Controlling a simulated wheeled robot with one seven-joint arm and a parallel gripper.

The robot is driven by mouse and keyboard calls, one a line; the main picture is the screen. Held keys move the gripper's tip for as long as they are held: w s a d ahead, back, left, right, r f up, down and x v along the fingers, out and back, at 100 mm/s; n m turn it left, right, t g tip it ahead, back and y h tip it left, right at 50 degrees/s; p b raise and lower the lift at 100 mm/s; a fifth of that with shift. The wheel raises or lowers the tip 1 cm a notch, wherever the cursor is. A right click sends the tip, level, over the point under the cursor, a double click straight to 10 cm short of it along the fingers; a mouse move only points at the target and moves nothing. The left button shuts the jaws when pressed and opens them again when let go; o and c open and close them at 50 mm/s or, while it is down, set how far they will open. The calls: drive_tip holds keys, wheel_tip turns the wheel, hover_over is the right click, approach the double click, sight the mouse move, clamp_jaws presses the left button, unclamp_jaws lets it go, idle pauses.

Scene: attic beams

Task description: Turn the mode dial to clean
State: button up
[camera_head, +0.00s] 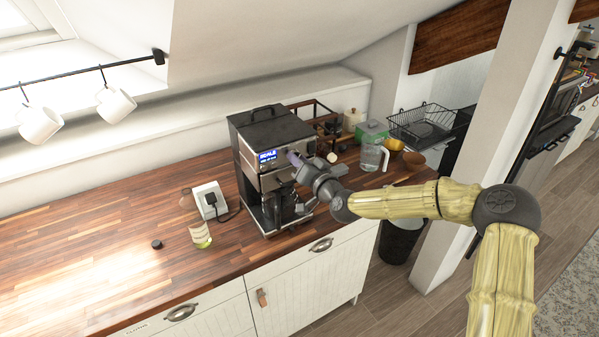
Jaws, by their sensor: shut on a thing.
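A black and steel coffee machine (244,163) stands on the wooden counter, with a lit blue display (268,155) on its upper front. My gripper (293,158) is at the machine's upper front, just right of the display, and is shut. The mode dial is hidden behind my gripper, so its setting cannot be read. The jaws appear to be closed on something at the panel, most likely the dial. The display text is too small to read for certain.
A plugged wall socket (207,198) and a glass (200,236) stand left of the machine. A clear jug (372,157), a green box (371,132) and a wire rack (424,122) are to the right. The left counter (90,258) is mostly clear.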

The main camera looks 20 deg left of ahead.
drive_tip(key=shift+m+b, duration=1.3)
drive_tip(key=shift+m, duration=0.3)
drive_tip(key=o, duration=1)
drive_tip(key=shift+c, duration=0.2)
drive_tip(key=shift+d, duration=0.1)
drive_tip(key=b+v, duration=0.4)
drive_tip(key=v, duration=1.3)
drive_tip(key=shift+s+b, duration=0.2)
drive_tip(key=shift+b, duration=0.15)
